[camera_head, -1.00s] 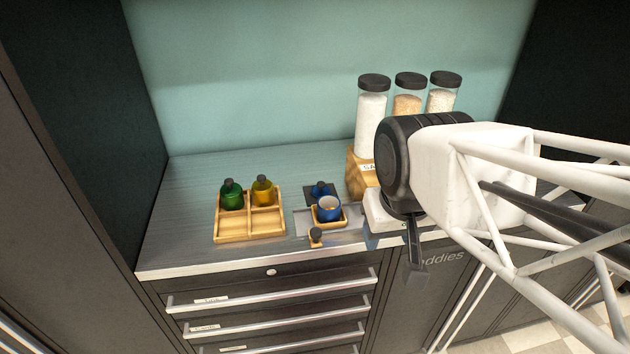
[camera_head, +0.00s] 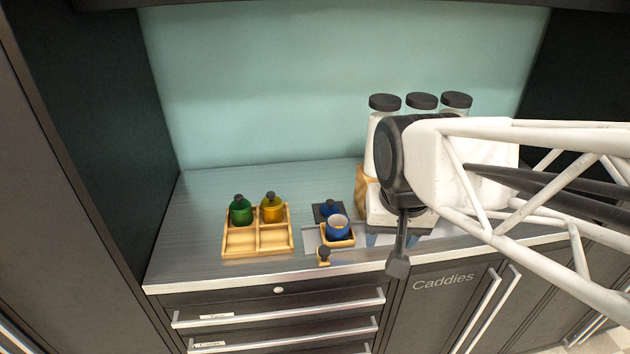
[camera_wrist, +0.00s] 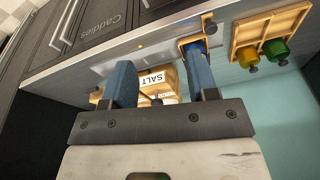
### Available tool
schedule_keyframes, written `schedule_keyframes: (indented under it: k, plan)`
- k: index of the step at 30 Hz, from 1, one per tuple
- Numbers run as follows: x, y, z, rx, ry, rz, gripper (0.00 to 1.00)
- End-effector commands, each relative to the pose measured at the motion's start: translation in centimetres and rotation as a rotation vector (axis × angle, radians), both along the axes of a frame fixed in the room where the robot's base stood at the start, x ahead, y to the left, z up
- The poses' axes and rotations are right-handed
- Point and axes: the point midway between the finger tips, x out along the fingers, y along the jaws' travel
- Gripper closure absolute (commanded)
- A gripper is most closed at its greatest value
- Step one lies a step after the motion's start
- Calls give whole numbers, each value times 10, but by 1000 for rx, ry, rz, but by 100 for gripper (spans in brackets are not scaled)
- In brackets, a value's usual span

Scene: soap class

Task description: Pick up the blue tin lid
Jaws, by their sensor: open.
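The blue tin lid (camera_head: 330,207), with a dark knob, sits on a dark square pad behind the open blue tin (camera_head: 338,229). The tin stands in a small wooden holder. My gripper (camera_head: 398,265) is to the right of both, near the counter's front edge. In the wrist view my gripper (camera_wrist: 158,58) has its two blue-grey fingers spread, with nothing held between them. The wooden holder (camera_wrist: 189,43) shows behind the right finger, which hides part of what is there. I cannot pick out the lid in the wrist view.
A wooden tray (camera_head: 227,242) with a green tin (camera_head: 241,212) and a yellow tin (camera_head: 271,209) stands left. A small knobbed wooden piece (camera_head: 324,256) lies at the front. Tall jars (camera_head: 384,103) with black lids stand behind my arm. Drawers are below.

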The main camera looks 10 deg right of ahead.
Motion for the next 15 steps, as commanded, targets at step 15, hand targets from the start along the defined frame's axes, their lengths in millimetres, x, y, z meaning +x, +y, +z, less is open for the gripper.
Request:
schedule_keyframes:
  k: [15]
  plan:
    - [129,11,-12,97,84,-556,46]
